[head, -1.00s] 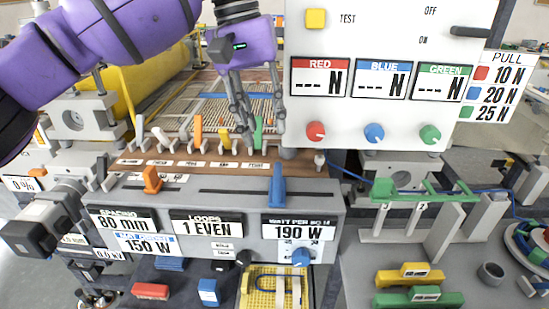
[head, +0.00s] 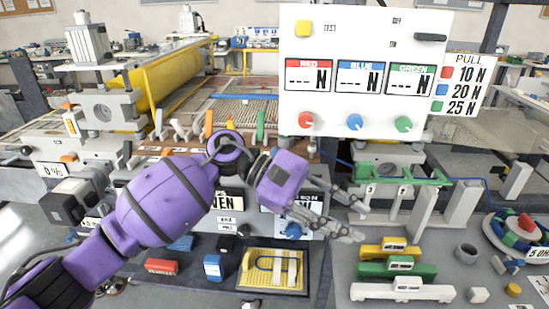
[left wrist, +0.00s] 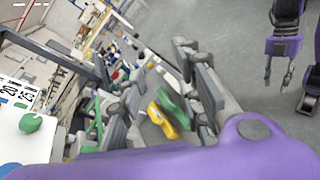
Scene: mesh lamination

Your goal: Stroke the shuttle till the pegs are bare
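A row of upright levers stands on the brown strip, among them an orange lever (head: 208,123) and a green lever (head: 261,125). Which part is the shuttle I cannot tell. A green part with upright prongs (head: 400,180) lies across grey supports at the right. A yellow board (head: 256,282) holds a blue loop and pale bars. My left gripper (head: 350,215) is open and empty in front of the control box, pointing right; it covers part of the box and the blue slider there. My right gripper (left wrist: 277,75) shows open and empty in the left wrist view.
A white panel (head: 350,125) with red, blue and green knobs stands at back centre. Yellow (head: 390,250), green (head: 375,270) and white (head: 380,291) blocks lie at front right, near a grey ring (head: 467,254). A round tray of coloured pieces (head: 492,228) is at far right.

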